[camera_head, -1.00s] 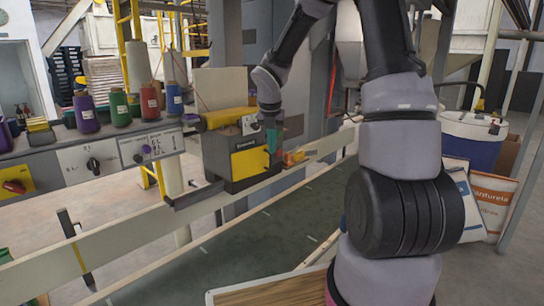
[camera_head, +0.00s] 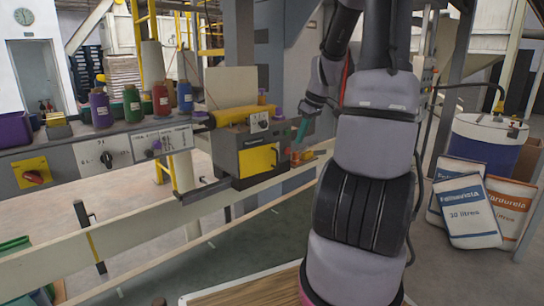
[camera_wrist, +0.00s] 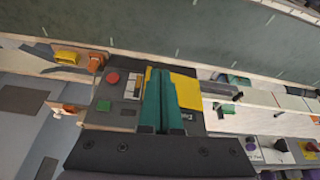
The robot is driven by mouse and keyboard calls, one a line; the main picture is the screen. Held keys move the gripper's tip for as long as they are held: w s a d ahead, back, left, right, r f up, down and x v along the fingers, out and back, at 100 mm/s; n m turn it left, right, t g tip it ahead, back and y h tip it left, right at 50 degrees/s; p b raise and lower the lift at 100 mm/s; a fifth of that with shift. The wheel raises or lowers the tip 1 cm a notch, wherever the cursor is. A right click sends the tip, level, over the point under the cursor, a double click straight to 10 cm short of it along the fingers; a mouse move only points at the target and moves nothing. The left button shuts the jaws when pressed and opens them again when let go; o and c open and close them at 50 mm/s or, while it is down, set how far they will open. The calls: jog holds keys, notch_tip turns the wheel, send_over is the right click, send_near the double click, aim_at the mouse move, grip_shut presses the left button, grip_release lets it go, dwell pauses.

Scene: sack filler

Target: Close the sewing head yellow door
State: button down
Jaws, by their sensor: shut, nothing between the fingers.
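The sewing head (camera_head: 228,147) is a dark grey box beside the rail. Its yellow door (camera_head: 258,160) is on the lower front and looks near the box face; I cannot tell whether it is fully closed. In the wrist view the yellow door (camera_wrist: 186,91) shows just right of the fingers and is partly covered by them. My gripper (camera_head: 302,128) has teal fingers and is at the right side of the sewing head. In the wrist view my gripper (camera_wrist: 160,88) has its fingers together with nothing between them, in front of the machine; contact is unclear.
A red button (camera_wrist: 113,77) and a green button (camera_wrist: 101,106) are on the machine's panel. Several thread spools (camera_head: 132,103) stand on the shelf at left. A pale rail (camera_head: 130,240) runs in front. Sacks (camera_head: 468,212) and a blue drum (camera_head: 484,150) stand at right.

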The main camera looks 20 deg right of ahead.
jog(key=w+a+f, duration=0.3)
jog(key=w+f, duration=0.4)
jog(key=f, duration=0.2)
jog(key=shift+f, duration=0.2)
jog(key=w+n, duration=0.1)
jog(key=w, duration=0.1)
jog(key=shift+w+d, duration=0.1)
jog(key=shift+w, duration=0.2)
dwell(0.5)
